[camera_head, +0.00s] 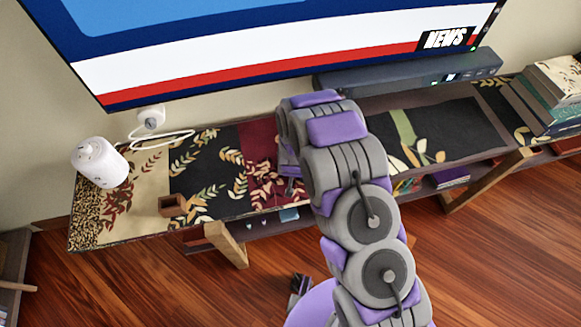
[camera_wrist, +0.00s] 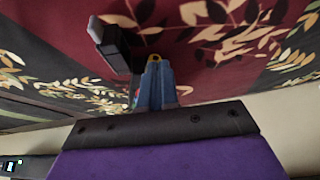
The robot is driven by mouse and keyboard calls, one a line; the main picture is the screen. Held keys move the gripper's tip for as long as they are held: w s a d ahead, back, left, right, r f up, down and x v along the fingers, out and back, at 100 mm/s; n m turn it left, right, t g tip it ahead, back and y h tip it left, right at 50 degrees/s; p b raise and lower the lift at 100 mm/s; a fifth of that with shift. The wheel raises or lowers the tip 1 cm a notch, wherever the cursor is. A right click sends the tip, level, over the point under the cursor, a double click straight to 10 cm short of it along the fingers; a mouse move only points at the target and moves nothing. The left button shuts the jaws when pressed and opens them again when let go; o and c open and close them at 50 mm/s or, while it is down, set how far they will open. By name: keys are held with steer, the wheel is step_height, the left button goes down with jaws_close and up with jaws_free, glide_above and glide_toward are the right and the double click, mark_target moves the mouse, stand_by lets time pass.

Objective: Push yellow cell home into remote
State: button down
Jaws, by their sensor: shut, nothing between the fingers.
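In the wrist view, my gripper (camera_wrist: 154,68) is shut, its blue-grey fingers together and pointing at a patterned cloth surface. A small yellow bit, which looks like the end of the yellow cell (camera_wrist: 153,57), shows right at the fingertips. I cannot tell whether they touch. A dark, elongated object that looks like the remote (camera_wrist: 108,40) is just left of the fingertips. How deep the cell sits in it is hidden. In the head view, my arm covers the gripper, and I cannot make out the cell or remote.
The cloth-covered console (camera_head: 215,215) runs below a wall screen (camera_head: 260,55). A soundbar (camera_head: 410,72) stands behind my arm. A white bottle-like device (camera_head: 98,160) and a small brown box (camera_head: 172,206) are on the left. Books (camera_head: 548,95) are stacked at right.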

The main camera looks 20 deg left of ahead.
steer(key=shift+d+f, duration=0.1)
steer(key=shift+d, duration=0.15)
steer(key=s+d, duration=0.1)
steer(key=s, duration=0.2)
steer(key=s+d+p, duration=0.1)
steer(key=s, duration=0.2)
steer(key=s+d, duration=0.1)
steer(key=s, duration=0.3)
steer(key=shift+s+d, duration=0.1)
steer(key=shift+d, duration=0.3)
steer(key=shift+s, duration=0.5)
steer(key=d+r+m+g, duration=0.1)
steer(key=d+r, duration=0.2)
steer(key=r, duration=0.5)
steer(key=s+d+r+g, duration=0.1)
steer(key=d+r, duration=0.3)
steer(key=r, duration=0.4)
steer(key=d+r+m+g, duration=0.1)
steer(key=d+r, duration=0.2)
steer(key=r, duration=0.5)
steer(key=s+d+r+m+g+h, duration=0.1)
steer(key=s+d+r, duration=0.7)
steer(key=s, duration=0.2)
steer(key=s+d+r+m+g+h, duration=0.1)
steer(key=s+d+r+g, duration=0.1)
steer(key=s+d+r, duration=0.6)
steer(key=s+r, duration=0.1)
steer(key=s, duration=0.2)
steer(key=shift+r+g, duration=0.2)
steer(key=shift+g, duration=0.1)
